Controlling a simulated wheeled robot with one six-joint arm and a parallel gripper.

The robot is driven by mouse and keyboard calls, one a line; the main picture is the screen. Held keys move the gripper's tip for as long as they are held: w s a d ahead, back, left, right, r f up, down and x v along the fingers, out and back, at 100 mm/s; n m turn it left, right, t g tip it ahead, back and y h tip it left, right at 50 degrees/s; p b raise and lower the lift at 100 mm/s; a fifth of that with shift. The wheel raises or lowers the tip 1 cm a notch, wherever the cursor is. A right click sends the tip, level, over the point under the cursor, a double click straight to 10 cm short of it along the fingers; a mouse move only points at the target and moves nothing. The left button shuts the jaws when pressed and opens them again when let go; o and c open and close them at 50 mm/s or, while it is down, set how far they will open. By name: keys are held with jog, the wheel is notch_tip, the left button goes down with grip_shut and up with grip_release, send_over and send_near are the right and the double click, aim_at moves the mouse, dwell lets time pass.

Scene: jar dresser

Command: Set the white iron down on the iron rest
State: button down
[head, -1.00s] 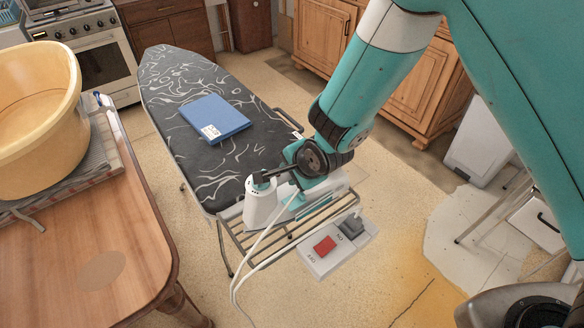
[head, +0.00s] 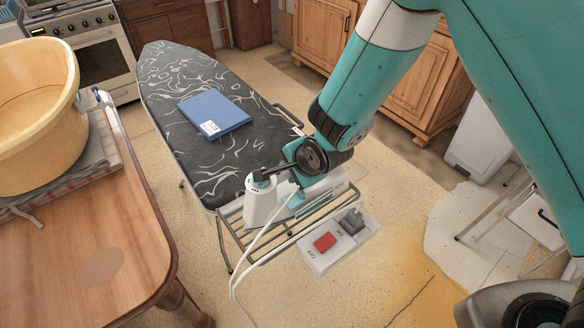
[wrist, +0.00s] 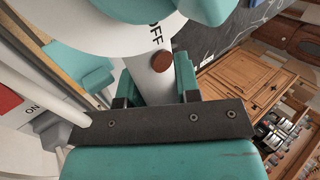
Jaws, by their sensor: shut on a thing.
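The white iron (head: 262,208) has teal parts and a white cord hanging from it. In the head view it is over the iron rest (head: 285,232), a wire rack at the near end of the ironing board. I cannot tell whether the iron touches the rack. My gripper (head: 284,178) is shut on the iron. In the wrist view the iron's white handle (wrist: 150,84) is between my fingers (wrist: 153,98), beside a brown round knob and the word OFF. The gripper hides part of the iron in the head view.
A switch box (head: 336,243) with a red switch is beside the rack. A wooden table (head: 120,215) with a yellow tub (head: 40,140) stands left. Cabinets (head: 415,90) stand behind; floor is open at right.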

jog(key=c, duration=0.8)
grip_release()
jog(key=shift+o, duration=0.2)
jog(key=shift+s+f, duration=0.1)
jog(key=shift+f, duration=0.05)
jog(key=b+v, duration=0.2)
jog(key=v, duration=1.5)
jog(key=s+d+r+n+g, duration=0.3)
jog(key=s+r+n, duration=0.2)
jog(key=s+n, duration=0.2)
jog(key=s+d+r+n+g, duration=0.2)
jog(key=s+d+r+n, duration=0.2)
jog(key=s+n, duration=0.4)
jog(key=r+n, duration=0.1)
jog(key=n, duration=0.2)
jog(key=shift+g, duration=0.4)
